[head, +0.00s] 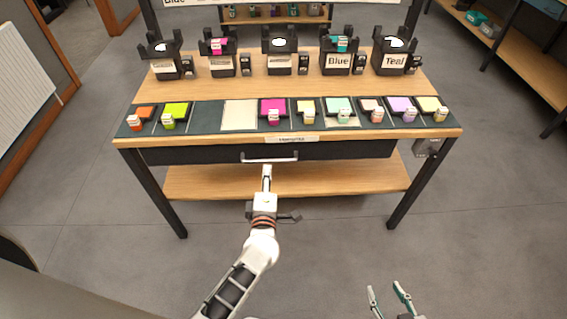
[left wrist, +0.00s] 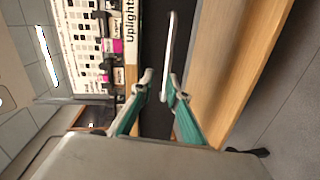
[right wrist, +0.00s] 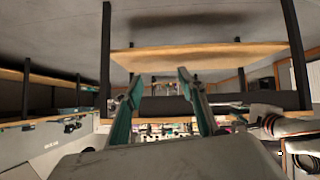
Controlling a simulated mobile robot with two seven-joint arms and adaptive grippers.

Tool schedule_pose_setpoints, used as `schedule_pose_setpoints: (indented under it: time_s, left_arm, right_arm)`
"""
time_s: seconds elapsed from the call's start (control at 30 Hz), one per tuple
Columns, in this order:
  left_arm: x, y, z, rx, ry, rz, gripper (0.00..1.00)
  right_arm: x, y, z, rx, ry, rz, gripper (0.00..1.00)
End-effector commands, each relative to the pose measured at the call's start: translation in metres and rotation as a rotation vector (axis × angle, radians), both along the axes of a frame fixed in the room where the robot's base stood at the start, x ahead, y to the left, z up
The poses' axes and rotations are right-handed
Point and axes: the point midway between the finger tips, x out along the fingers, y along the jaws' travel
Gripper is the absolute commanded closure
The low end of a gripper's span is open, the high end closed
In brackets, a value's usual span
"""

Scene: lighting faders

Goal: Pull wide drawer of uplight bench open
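The uplight bench (head: 440,133) stands ahead, with a wide dark drawer (head: 345,150) under its top. The drawer front looks level with the bench front, so the drawer appears closed. Its pale bar handle (head: 269,159) is at the middle of the front. My left gripper (head: 266,171) is at the handle, just in front of it. In the left wrist view, the handle (left wrist: 171,35) runs between the partly spread fingertips, close to the right-hand finger, with a gap to the other. My right gripper (head: 388,291) is open and empty, low in front of the bench.
Coloured swatches and small pots line the bench top, with black dispensers (head: 281,62) on a raised shelf behind. A lower wooden shelf (head: 340,180) runs below the drawer between the legs. Open floor (head: 490,235) lies to the right.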

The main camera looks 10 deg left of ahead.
Motion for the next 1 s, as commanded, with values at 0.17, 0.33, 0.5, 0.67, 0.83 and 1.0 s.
schedule_pose_setpoints:
  time_s: [0.17,0.33,0.5,0.67,0.83,1.0]
  left_arm:
    - [0.011,0.0,-0.014,-0.119,0.027,0.078,0.85]
    - [0.027,0.005,-0.018,-0.125,0.029,0.082,0.85]
    - [0.052,0.012,-0.025,-0.124,0.03,0.081,0.85]
    - [0.071,0.018,-0.029,-0.122,0.03,0.08,0.85]
    - [0.081,0.021,-0.03,-0.123,0.029,0.08,0.85]
    - [0.083,0.022,-0.029,-0.123,0.029,0.08,0.85]
  right_arm:
    - [0.004,-0.002,-0.002,-0.004,-0.006,-0.003,0.6]
    - [0.005,-0.004,-0.005,-0.008,-0.007,-0.002,0.6]
    - [0.007,-0.004,-0.01,-0.014,-0.008,0.001,0.6]
    - [0.007,-0.004,-0.012,-0.018,-0.01,0.003,0.6]
    - [0.008,-0.005,-0.011,-0.02,-0.015,0.003,0.6]
    - [0.007,-0.005,-0.011,-0.021,-0.013,0.003,0.6]
